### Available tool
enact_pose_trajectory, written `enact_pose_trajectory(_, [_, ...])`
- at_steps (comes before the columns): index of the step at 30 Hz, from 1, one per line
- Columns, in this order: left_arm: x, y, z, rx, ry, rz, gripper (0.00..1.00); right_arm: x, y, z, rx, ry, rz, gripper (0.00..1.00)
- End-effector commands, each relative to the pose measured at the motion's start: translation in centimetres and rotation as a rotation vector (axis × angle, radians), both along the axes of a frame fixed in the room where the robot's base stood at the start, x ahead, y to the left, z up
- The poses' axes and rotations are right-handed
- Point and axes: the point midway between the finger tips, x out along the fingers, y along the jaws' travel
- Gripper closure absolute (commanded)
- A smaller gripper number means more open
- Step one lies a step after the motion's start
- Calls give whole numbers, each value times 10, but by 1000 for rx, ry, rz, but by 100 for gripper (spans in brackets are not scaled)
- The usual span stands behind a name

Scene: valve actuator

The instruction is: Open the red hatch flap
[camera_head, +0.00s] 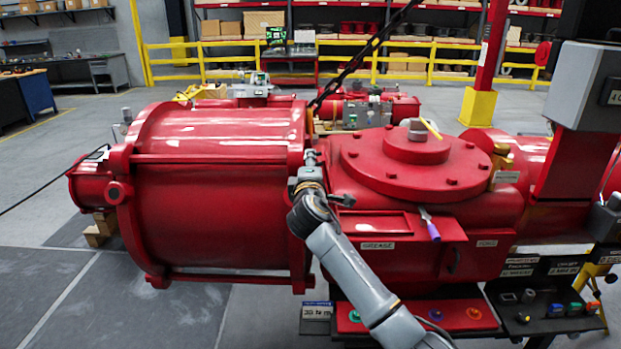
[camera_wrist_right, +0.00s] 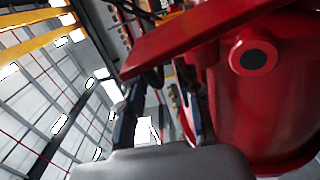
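The red valve actuator fills the middle of the head view. A red rectangular panel (camera_head: 376,223) with a raised edge sits above the GREASE label on the front housing; I cannot tell for sure whether this is the hatch flap. My right gripper (camera_head: 312,157) points up and away in front of the seam between the big red cylinder (camera_head: 215,190) and the housing. In the right wrist view its two fingers (camera_wrist_right: 160,95) stand apart, with no object clearly between them. A red plate edge (camera_wrist_right: 200,40) lies beyond the fingertips; contact cannot be told. My left gripper is not in view.
A purple-handled tool (camera_head: 432,229) rests against the housing, right of the panel. A round red cover (camera_head: 415,165) lies on top. Below is a red tray (camera_head: 415,318) with coloured round parts. Open floor (camera_head: 60,300) lies at the left.

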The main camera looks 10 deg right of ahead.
Motion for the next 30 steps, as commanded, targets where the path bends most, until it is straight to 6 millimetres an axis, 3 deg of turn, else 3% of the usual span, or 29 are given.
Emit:
enact_pose_trajectory(6, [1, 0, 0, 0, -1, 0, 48, -38, 9, -1, 1, 0, 2, 66])
enact_pose_trajectory(13, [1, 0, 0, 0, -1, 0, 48, -66, 16, -1, 0, 1, 1, 66])
enact_pose_trajectory(27, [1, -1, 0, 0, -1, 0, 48, -74, 17, -2, 1, 3, 0, 66])
enact_pose_trajectory(30, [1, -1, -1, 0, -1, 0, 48, -72, 17, -18, 11, 25, 3, 66])
